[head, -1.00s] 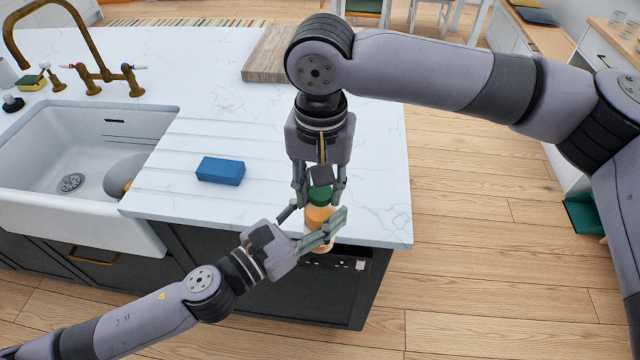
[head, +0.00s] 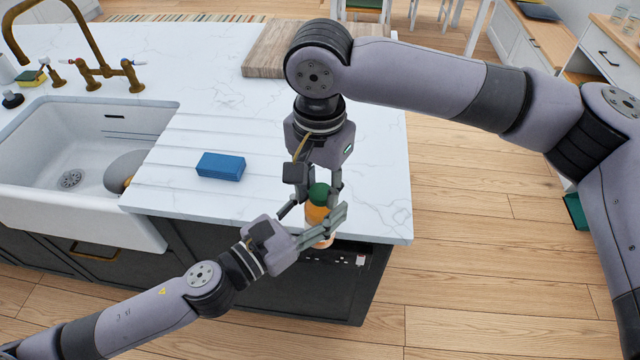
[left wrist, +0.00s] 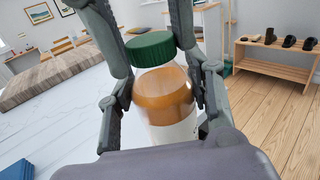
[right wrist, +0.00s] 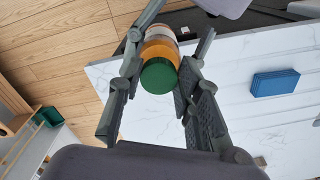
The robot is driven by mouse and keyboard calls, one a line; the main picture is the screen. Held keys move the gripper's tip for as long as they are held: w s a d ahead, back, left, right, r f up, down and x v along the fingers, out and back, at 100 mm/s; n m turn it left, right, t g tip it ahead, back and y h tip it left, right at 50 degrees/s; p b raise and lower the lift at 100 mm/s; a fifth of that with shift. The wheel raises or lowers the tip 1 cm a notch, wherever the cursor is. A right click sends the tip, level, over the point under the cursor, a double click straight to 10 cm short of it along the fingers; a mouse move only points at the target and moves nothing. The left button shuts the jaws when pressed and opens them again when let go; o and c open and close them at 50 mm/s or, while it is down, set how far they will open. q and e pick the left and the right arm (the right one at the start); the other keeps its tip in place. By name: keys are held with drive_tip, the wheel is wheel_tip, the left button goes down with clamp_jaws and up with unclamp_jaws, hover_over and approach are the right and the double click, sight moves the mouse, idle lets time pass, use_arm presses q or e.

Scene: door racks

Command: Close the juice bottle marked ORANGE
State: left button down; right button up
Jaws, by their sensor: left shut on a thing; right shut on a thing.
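The juice bottle (head: 317,214) has orange contents, a pale label and a green cap (head: 319,194). It is upright near the counter's front right corner; no marking on it is readable. My left gripper (head: 335,222) is shut around the bottle's body, which also shows in the left wrist view (left wrist: 165,98). My right gripper (head: 320,188) comes from above with its fingers on both sides of the green cap, which faces the right wrist camera (right wrist: 158,76). The cap sits on the bottle's neck; how tight it is cannot be told.
A blue block (head: 221,166) lies on the white counter (head: 250,105) to the left. A sink (head: 60,150) with a brass tap is further left. A wooden board (head: 275,52) lies at the back. Floor is open to the right.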

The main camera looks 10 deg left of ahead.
drive_tip(key=m, duration=0.6)
drive_tip(key=shift+w+a+m, duration=0.15)
drive_tip(key=shift+a+m, duration=0.05)
drive_tip(key=shift+m, duration=0.2)
drive_tip(key=m, duration=0.5)
drive_tip(key=shift+w, duration=0.15)
drive_tip(key=o, duration=0.7)
drive_tip(key=shift+c, duration=0.2)
drive_tip(key=shift+r, duration=0.1)
drive_tip(key=shift+r, duration=2.15)
